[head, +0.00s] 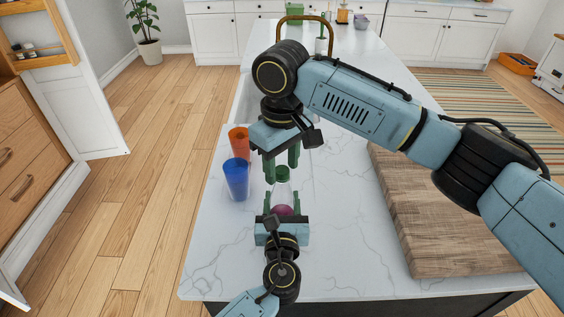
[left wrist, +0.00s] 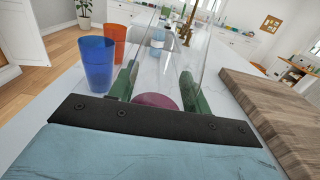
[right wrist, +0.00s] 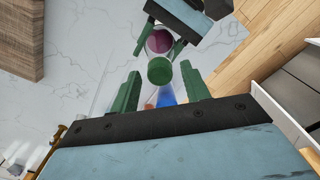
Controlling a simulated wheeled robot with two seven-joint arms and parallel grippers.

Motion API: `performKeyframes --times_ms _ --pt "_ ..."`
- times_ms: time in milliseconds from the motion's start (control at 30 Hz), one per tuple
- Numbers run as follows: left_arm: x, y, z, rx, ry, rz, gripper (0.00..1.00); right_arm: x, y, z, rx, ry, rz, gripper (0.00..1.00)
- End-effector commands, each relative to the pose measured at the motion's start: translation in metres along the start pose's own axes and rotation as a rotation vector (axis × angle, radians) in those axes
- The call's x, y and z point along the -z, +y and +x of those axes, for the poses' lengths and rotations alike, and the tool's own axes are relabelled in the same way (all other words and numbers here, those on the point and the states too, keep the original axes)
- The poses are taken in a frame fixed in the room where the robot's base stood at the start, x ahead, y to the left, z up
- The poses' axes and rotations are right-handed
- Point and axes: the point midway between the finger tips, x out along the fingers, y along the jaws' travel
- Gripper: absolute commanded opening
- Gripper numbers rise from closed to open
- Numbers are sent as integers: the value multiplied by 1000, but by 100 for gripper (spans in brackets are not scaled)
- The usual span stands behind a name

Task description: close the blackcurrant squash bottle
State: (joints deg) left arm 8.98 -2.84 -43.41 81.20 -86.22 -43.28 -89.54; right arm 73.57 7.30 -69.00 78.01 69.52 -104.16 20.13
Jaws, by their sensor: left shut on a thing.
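The blackcurrant squash bottle (head: 283,197) is clear with a purple base and stands on the counter. My left gripper (head: 282,203) is shut on its body; the bottle also shows between the fingers in the left wrist view (left wrist: 157,101). A green cap (head: 282,173) is at the top of the bottle; I cannot tell how firmly it sits. My right gripper (head: 281,167) points down from above, its fingers apart on either side of the cap. In the right wrist view the cap (right wrist: 160,70) lies near the fingertips, with a gap on each side.
A blue cup (head: 237,181) and an orange cup (head: 239,143) stand just left of the bottle. A wooden board (head: 430,225) lies on the right of the marble counter (head: 335,240). The counter's left edge is close to the cups. A tap (head: 303,18) rises at the back.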

Motion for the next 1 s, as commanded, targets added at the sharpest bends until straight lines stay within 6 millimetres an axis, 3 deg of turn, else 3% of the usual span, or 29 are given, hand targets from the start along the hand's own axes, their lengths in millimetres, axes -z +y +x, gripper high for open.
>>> performKeyframes --times_ms 300,433,800,1000 --pt "0 0 0 0 0 0 0 0 0 -1 0 0 -2 52" --pt "0 0 0 0 0 0 0 0 0 -11 -1 2 -2 52" --pt "0 0 0 0 0 0 0 1 0 -86 -2 4 -2 52" --pt "0 0 0 0 0 0 0 0 0 -113 -2 1 -2 52"
